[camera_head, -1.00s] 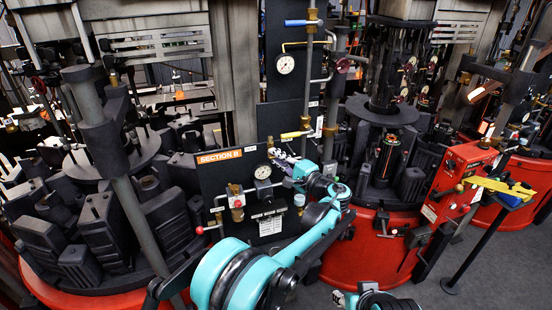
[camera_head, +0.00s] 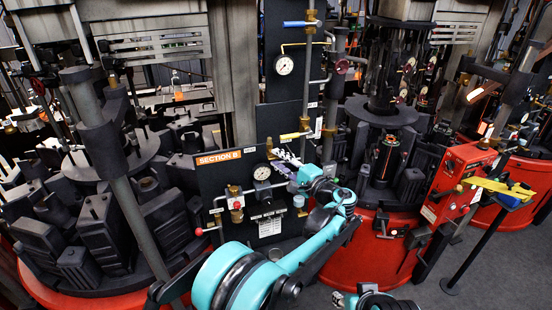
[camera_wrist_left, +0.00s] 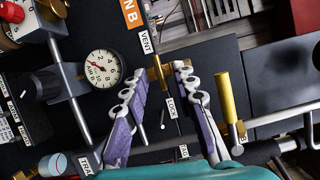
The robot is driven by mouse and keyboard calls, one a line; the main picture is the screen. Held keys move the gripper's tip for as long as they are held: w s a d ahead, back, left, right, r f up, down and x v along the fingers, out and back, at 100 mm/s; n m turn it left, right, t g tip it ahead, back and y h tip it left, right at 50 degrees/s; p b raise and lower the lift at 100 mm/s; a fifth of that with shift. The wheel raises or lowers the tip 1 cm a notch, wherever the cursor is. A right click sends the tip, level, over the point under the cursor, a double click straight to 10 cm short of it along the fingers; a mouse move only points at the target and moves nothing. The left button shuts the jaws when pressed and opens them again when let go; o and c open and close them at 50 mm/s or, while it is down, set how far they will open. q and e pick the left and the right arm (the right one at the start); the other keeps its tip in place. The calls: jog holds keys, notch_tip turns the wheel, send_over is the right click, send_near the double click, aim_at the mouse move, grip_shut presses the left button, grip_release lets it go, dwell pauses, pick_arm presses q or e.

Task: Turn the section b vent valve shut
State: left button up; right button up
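My left gripper (camera_wrist_left: 160,78) is open, with its two lilac-grey fingers pointing at the dark section B panel (camera_head: 205,180). In the left wrist view a brass valve fitting (camera_wrist_left: 158,72), beside a VENT label (camera_wrist_left: 146,42), shows between the fingertips. I cannot tell whether they touch it. The valve's handle is not clear. A bit of my right arm shows at the bottom edge; its gripper's state cannot be made out.
A yellow lever (camera_wrist_left: 226,97) on a pipe stands beside the fingers; it also shows in the head view (camera_head: 291,136). A pressure gauge (camera_wrist_left: 103,66) is on the other side. Pipes surround the panel, and dark moulds (camera_head: 105,225) stand left. A red box (camera_head: 462,170) is to the right.

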pick_arm(q)
jog(key=v, duration=1)
jog(key=shift+d, duration=0.1)
jog(key=s+a+f+n+g+h+b, duration=0.2)
jog(key=s+a+f+g+b, duration=0.15)
jog(key=a, duration=0.75)
jog(key=s+a+f+n+g+h+b, duration=0.15)
jog(key=s+a+f, duration=0.3)
jog(key=a, duration=0.65)
jog(key=s+a+f+n+g+h+b, duration=0.1)
jog(key=s+a+f+n+h+b, duration=0.1)
jog(key=s+f, duration=0.5)
jog(key=s+a+f+n+h+b, duration=0.2)
jog(key=s+f+n+h, duration=0.3)
jog(key=s, duration=1)
notch_tip(320, 180, down, 3)
jog(key=shift+a+r+g+h+b, duration=0.15)
jog(key=shift+g+h+b, duration=0.25)
jog(key=shift+h+b, duration=0.3)
jog(key=shift+s, duration=0.1)
